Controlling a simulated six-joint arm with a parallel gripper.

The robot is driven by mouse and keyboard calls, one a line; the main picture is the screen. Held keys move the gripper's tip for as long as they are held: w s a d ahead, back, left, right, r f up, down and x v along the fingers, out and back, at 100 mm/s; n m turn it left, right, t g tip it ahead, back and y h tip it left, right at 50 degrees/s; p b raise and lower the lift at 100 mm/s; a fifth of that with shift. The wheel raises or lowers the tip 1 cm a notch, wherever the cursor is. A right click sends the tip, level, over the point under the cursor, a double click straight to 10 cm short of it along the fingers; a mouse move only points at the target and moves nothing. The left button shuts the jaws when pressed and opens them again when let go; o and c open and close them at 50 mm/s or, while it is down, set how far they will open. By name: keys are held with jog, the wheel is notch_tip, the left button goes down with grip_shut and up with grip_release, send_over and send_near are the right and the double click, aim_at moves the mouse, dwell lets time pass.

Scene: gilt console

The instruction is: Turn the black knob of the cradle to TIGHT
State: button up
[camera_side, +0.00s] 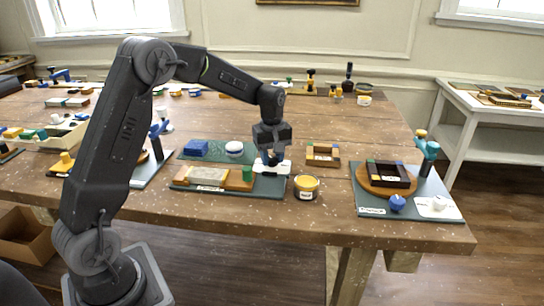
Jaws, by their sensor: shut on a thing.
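The cradle (238,184) is an orange-brown wooden holder on a dark green board, with a pale block (209,175) lying in it and a green cylinder at its right end. A white plate (283,168) lies on the board's right side. My gripper (272,161) points straight down over this plate and is shut at its surface. The black knob is hidden by the dark fingers, which appear to be closed on it. The lettering on the plate is too small to read, so the knob's setting cannot be told.
A blue block (196,147) and a white round container (234,149) stand behind the cradle. A yellow-labelled jar (306,187) is close to the right of the plate, with a wooden tray (322,154) behind it. Another board (412,205) with a blue knob lies farther right.

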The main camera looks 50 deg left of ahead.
aim_at(272, 158)
jog(key=m, duration=0.4)
jog(key=shift+m, duration=0.3)
jog(key=m, duration=0.4)
jog(key=shift+m, duration=0.3)
jog(key=m, duration=0.4)
jog(key=shift+m, duration=2.1)
jog(key=o, duration=0.9)
notch_tip(272, 158, up, 14)
jog(key=shift+f, duration=0.1)
